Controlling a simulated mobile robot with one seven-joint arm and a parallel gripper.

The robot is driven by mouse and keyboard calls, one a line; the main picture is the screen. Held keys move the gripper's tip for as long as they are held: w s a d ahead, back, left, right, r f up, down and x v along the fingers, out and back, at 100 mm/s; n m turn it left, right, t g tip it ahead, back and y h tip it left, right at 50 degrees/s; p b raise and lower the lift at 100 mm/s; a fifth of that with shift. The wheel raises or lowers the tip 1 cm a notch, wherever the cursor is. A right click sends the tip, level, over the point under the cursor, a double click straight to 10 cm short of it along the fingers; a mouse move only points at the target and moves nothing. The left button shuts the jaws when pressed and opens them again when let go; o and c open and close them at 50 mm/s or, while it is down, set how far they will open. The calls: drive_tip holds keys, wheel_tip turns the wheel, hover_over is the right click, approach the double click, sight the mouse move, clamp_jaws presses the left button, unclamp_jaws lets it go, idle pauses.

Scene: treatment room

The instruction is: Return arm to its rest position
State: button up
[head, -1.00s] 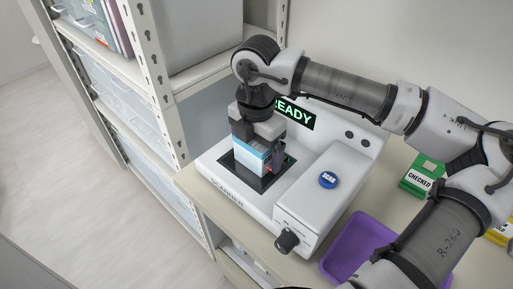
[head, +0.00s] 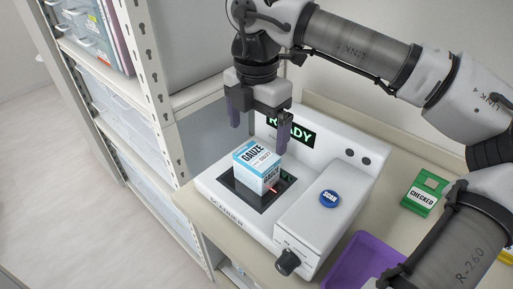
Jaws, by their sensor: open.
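My gripper (head: 258,122) is open and empty in the head view, raised above the scanner. Its two purple-grey fingers are spread apart and point down. A white and blue gauze box (head: 257,166) stands upright on the scanner's black plate, below and apart from the fingers. A small red light shows on the box's lower right side. The white scanner (head: 308,226) has a round blue SCAN button (head: 329,199). Its dark screen (head: 290,131) shows green letters reading READY, partly hidden by a finger.
A purple tray (head: 338,269) lies at the front right, partly behind my arm. A green CHECKED box (head: 424,193) stands at the right. A shelf rack (head: 150,75) with clear drawers rises at the left, close to my gripper. Floor is clear at far left.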

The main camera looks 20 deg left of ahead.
drive_tip(key=shift+r, duration=0.75)
idle(1.7)
